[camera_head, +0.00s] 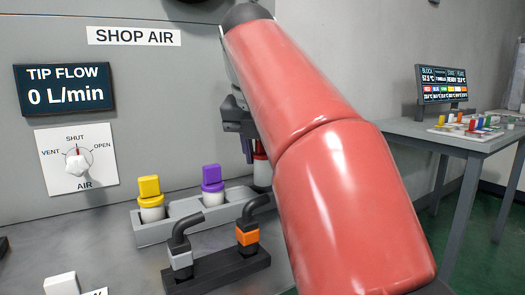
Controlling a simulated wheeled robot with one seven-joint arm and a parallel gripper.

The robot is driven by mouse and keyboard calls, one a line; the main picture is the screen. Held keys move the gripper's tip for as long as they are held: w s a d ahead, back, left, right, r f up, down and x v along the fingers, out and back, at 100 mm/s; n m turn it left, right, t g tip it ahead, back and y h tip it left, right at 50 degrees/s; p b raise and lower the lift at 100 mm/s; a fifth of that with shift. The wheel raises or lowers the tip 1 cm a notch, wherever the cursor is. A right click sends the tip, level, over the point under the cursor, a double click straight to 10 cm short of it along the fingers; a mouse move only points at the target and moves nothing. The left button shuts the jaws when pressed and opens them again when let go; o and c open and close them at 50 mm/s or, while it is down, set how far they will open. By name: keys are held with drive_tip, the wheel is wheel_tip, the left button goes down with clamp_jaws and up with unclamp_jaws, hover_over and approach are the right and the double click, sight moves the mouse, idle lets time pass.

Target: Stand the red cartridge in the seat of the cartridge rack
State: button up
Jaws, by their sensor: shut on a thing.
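The cartridge rack (152,236) is a long grey block on the bench. A yellow cartridge (149,187) and a purple cartridge (211,177) stand upright in it. The red cartridge (261,172) shows as a narrow strip of red over white at the rack's right end, partly hidden by my arm. It looks upright. My gripper (255,148) is above that end, shut on the red cartridge's upper part. The cartridge's lower end is at or just over the rack; I cannot tell if it rests in the seat.
In front of the rack, a dark holder (215,272) carries two bent black tools with grey and orange collars. An air knob (77,164) and a flow display (64,88) are on the wall panel. A side table (425,134) with small coloured items stands at right.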

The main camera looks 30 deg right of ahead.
drive_tip(key=shift+f+b, duration=1.25)
drive_tip(key=shift+f, duration=0.65)
drive_tip(key=o, duration=1.5)
drive_tip(key=shift+c, duration=0.2)
drive_tip(key=shift+r, duration=0.25)
drive_tip(key=shift+r+p, duration=1.8)
drive_tip(key=shift+p, duration=0.55)
drive_tip(key=shift+r, duration=1)
